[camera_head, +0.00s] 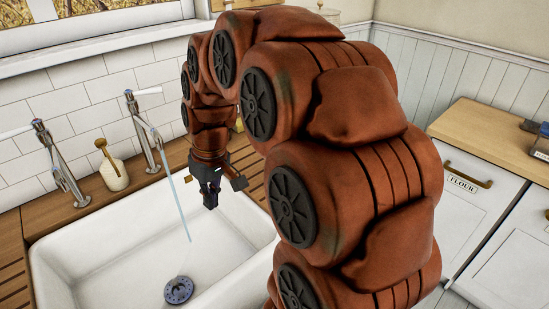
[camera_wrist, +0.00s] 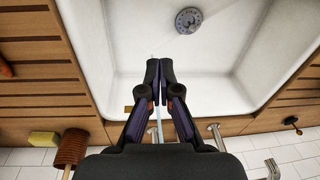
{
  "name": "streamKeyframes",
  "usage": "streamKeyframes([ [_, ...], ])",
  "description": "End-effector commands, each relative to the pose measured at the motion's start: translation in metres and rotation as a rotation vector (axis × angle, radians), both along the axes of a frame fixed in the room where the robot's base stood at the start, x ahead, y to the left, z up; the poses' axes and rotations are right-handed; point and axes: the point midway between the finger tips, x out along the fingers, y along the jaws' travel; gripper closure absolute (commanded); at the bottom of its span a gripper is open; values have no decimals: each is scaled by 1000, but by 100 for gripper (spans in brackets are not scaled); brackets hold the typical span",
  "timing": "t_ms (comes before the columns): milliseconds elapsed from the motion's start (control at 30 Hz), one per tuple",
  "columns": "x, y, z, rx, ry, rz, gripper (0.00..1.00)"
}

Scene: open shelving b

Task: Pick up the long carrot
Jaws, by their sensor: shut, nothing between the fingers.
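My gripper (camera_head: 210,203) hangs pointing down over the white sink in the head view. In the wrist view my gripper (camera_wrist: 160,66) has its two dark fingertips together with nothing held between them. An orange object (camera_wrist: 6,70), which may be the long carrot, is cut off by the left edge of the wrist view. It lies on the slatted wooden counter beside the sink, well apart from my gripper. Only one end of it shows, so I cannot tell its length. No carrot shows in the head view, where my arm hides much of the counter.
The white sink (camera_head: 50,267) has a drain (camera_head: 179,290) and two taps, one with water running. A soap bottle (camera_head: 112,170) stands behind it. A yellow sponge (camera_wrist: 43,139) and a brown ribbed object (camera_wrist: 71,148) are near the counter's back. The sink basin is otherwise empty.

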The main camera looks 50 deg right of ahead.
Motion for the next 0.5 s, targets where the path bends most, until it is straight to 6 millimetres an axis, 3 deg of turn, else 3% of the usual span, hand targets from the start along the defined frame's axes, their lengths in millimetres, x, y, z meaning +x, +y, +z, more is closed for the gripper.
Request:
streamKeyframes([
  [33, 15, -19, 2, 2, -22, -14, 100],
  [200, 51, -83, 4, -5, -89, -37, 100],
  [500, 84, -214, 0, -54, -199, -96, 100],
])
